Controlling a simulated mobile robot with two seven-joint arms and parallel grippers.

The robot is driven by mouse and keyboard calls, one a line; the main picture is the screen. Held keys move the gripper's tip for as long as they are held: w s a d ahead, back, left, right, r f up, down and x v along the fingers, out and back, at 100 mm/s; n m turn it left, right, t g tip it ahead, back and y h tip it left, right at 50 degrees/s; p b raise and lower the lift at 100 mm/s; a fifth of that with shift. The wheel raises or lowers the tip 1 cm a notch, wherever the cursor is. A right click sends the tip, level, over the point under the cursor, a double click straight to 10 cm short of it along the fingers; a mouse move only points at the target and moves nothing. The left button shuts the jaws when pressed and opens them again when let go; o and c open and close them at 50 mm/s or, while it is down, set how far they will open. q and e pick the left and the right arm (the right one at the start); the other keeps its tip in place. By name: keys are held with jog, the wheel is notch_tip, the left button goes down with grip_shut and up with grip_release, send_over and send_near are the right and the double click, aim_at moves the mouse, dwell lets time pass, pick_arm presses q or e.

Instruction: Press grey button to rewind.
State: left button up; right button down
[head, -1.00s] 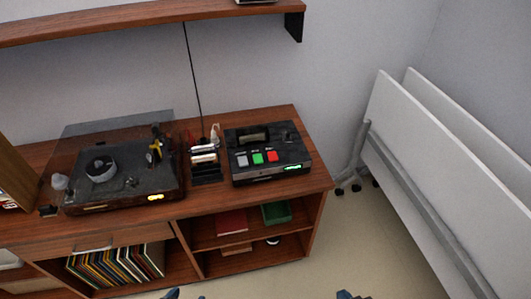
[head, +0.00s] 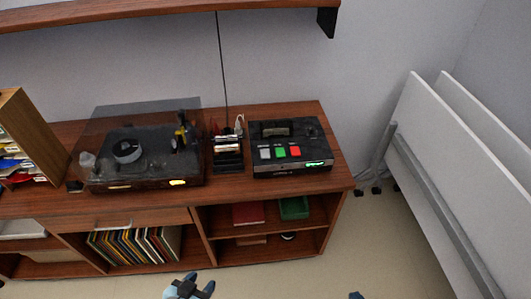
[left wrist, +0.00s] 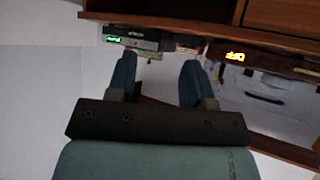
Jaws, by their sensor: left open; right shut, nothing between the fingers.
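The grey button (head: 265,154) is the leftmost of three buttons on top of a black tape player (head: 291,168), beside a green button (head: 280,152) and a red button (head: 295,151). The player stands at the right end of a wooden cabinet, its green display lit. My left gripper (head: 190,286) is open and empty, low in front of the cabinet and well apart from the player. In the left wrist view its spread blue fingers (left wrist: 157,78) show, with the player's front (left wrist: 140,42) beyond them; the buttons cannot be made out there. Only a tip of my right gripper (head: 356,296) shows at the bottom edge.
A turntable (head: 140,155) with a clear lid stands left of the player, with a small rack (head: 228,152) between them. A wooden shelf (head: 160,14) hangs above. White folded panels (head: 440,150) stand at the right. The floor before the cabinet is clear.

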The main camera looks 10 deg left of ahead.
pick_arm(q)
grip_shut()
dwell(1.4)
